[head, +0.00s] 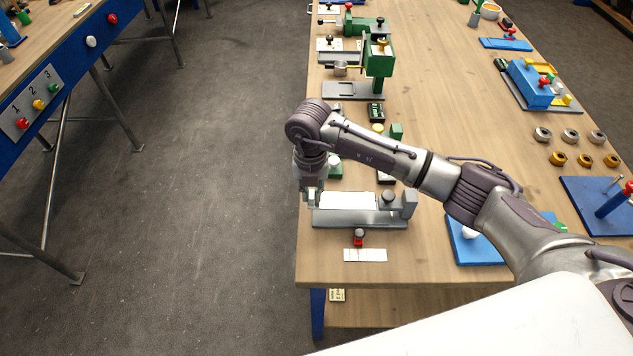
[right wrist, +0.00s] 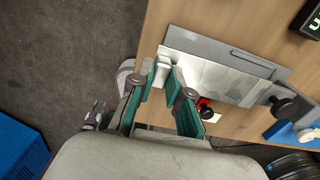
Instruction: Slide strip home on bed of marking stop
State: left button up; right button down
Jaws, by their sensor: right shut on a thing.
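The marking stop is a grey bed (head: 345,219) near the table's left edge, with an end block (head: 409,204) and a dark knob (head: 388,196) at its right end. A pale metal strip (head: 350,201) lies along the bed; it also shows in the right wrist view (right wrist: 215,78). My right gripper (head: 313,195) is at the strip's left end, and its green-sided fingers (right wrist: 162,77) are shut on that end. The strip's far end is close to the end block; whether they touch is unclear.
A red-based knob (head: 359,238) and a white marked plate (head: 365,255) sit in front of the bed. Green fixtures (head: 378,60) stand farther back, and a blue plate (head: 475,240) lies to the right. The table's left edge is right beside my gripper.

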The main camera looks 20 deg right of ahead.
aim_at(333, 200)
jog(key=shift+w+d+f, duration=0.1)
jog(key=shift+w+f, duration=0.05)
jog(key=shift+f, duration=0.55)
jog(key=shift+f+b, duration=0.5)
jog(key=shift+b, duration=0.05)
jog(key=shift+f+b, duration=0.6)
jog(key=shift+f, duration=0.35)
jog(key=shift+s+d+r+p, duration=0.2)
jog(key=shift+d+p, duration=0.15)
jog(key=shift+s+d+f+p, duration=0.1)
jog(key=shift+s+d+p, duration=0.15)
jog(key=shift+d, duration=0.4)
jog(key=shift+s+d+p, duration=0.15)
jog(key=shift+s+d, duration=0.05)
jog(key=shift+d, duration=0.45)
pick_arm(q)
jog(key=shift+s+d+f, duration=0.1)
jog(key=shift+s+f, duration=0.15)
jog(key=shift+f, duration=0.2)
pick_arm(e)
jog(key=shift+s+d+f, duration=0.1)
jog(key=shift+s+d, duration=0.05)
jog(key=shift+d, duration=0.55)
pick_arm(q)
jog(key=shift+f, duration=0.15)
pick_arm(e)
jog(key=shift+s+d+f, duration=0.1)
jog(key=shift+d+f, duration=0.05)
jog(key=shift+d, duration=0.25)
